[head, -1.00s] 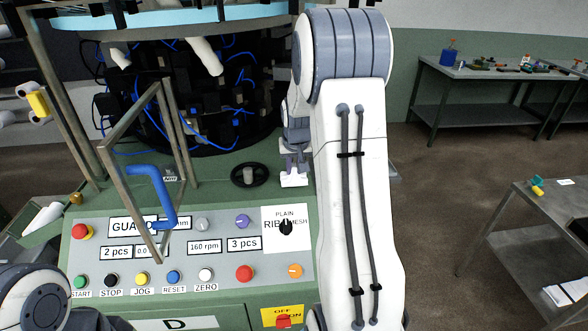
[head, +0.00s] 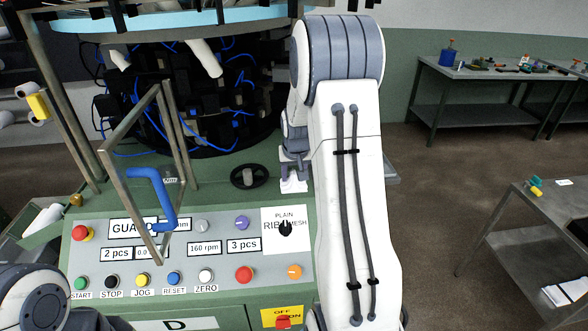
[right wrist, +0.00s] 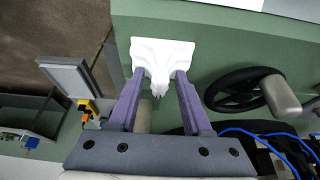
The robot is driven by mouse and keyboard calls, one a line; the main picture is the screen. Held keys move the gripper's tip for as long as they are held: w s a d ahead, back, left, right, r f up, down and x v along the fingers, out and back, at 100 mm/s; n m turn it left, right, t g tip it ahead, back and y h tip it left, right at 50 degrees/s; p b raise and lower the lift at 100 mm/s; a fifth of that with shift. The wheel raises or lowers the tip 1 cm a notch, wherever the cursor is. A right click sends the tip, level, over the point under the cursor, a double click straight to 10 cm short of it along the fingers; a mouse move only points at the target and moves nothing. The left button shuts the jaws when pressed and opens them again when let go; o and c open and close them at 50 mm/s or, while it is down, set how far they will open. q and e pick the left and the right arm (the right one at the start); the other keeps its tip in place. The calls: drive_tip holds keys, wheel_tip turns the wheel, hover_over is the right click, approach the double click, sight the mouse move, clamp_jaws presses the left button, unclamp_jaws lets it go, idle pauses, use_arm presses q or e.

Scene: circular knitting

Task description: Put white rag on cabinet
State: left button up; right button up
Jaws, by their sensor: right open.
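The white rag (head: 293,186) is a small bunched cloth on the green cabinet top (head: 215,190), just left of my right arm in the head view. My right gripper (head: 294,177) is directly at the rag. In the right wrist view, the rag (right wrist: 163,60) spreads on the green surface, with a crumpled point between the tips of my right gripper (right wrist: 160,75). The purple fingers stand apart on either side of it. The right arm hides part of the cabinet top in the head view. My left gripper is out of view; only part of its arm shows.
A black handwheel (head: 249,176) stands close left of the rag. A control panel (head: 190,279) with buttons is in front, and a metal guard frame with a blue handle (head: 160,195) stands left. Workbenches (head: 480,72) are at the right, beyond open floor.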

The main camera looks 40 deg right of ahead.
drive_tip(key=shift+s+r, duration=0.1)
drive_tip(key=shift+r, duration=0.4)
drive_tip(key=b+v, duration=0.2)
drive_tip(key=v, duration=0.9)
drive_tip(key=shift+b, duration=0.3)
drive_tip(key=s+a+f+n+y, duration=0.1)
drive_tip(key=s+a+n, duration=0.15)
drive_tip(key=a, duration=0.85)
drive_tip(key=s+a+f+n+y, duration=0.15)
drive_tip(key=a+n, duration=0.25)
drive_tip(key=a, duration=0.8)
drive_tip(key=s+a+f+n+g, duration=0.2)
drive_tip(key=s+a, duration=0.4)
drive_tip(key=s, duration=0.4)
drive_tip(key=s+a+f+n+g, duration=0.1)
drive_tip(key=s+a+n, duration=0.4)
drive_tip(key=s, duration=0.6)
drive_tip(key=shift+a+f+g+y, duration=0.4)
drive_tip(key=shift+a+f+y, duration=0.05)
drive_tip(key=shift+a+f, duration=0.4)
